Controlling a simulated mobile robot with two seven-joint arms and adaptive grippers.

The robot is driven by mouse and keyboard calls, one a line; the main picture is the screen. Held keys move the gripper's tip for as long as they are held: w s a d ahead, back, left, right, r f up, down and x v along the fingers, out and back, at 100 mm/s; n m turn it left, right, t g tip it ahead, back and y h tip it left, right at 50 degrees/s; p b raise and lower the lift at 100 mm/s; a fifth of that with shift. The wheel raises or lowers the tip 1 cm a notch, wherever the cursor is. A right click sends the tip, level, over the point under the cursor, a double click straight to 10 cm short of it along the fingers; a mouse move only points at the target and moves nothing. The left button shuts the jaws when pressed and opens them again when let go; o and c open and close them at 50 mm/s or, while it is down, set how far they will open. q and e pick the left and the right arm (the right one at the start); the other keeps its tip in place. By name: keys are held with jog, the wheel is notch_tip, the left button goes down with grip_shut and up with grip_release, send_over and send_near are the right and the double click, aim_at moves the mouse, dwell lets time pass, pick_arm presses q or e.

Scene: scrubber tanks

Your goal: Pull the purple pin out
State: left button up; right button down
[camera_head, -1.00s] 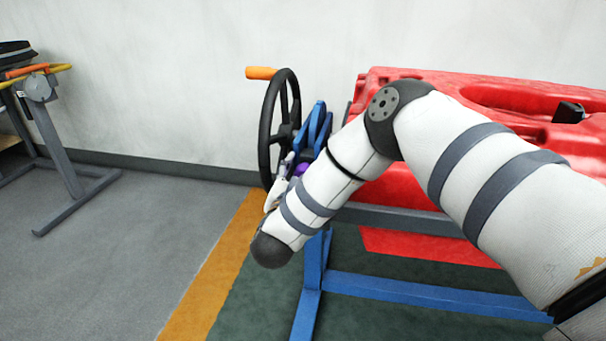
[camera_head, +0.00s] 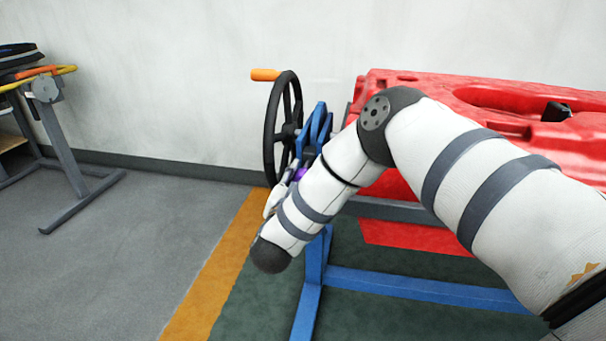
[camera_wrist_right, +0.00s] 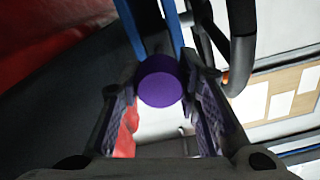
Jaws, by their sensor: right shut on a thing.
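The purple pin (camera_wrist_right: 160,80) shows its round end between the fingertips of my right gripper (camera_wrist_right: 161,86) in the right wrist view. The fingers touch it on both sides and the gripper is shut on it. In the head view only a small bit of the purple pin (camera_head: 300,174) shows, beside the blue stand bracket (camera_head: 315,130) and below the black handwheel (camera_head: 284,125). My right forearm hides most of the gripper there. I cannot tell how deep the pin sits. My left gripper is not in view.
The handwheel has an orange handle (camera_head: 265,75). A red tank (camera_head: 400,235) lies on the blue frame (camera_head: 420,292) behind my right arm. A grey trestle (camera_head: 62,150) stands at the far left. The grey floor (camera_head: 150,235) between is clear.

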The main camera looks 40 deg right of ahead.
jog(key=shift+s+a, duration=0.2)
jog(key=shift+a, duration=0.1)
jog(key=shift+f, duration=0.1)
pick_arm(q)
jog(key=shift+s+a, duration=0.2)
pick_arm(e)
jog(key=c, duration=1.2)
grip_release()
jog(key=shift+o, duration=0.2)
jog(key=v, duration=1.2)
jog(key=shift+d, duration=0.1)
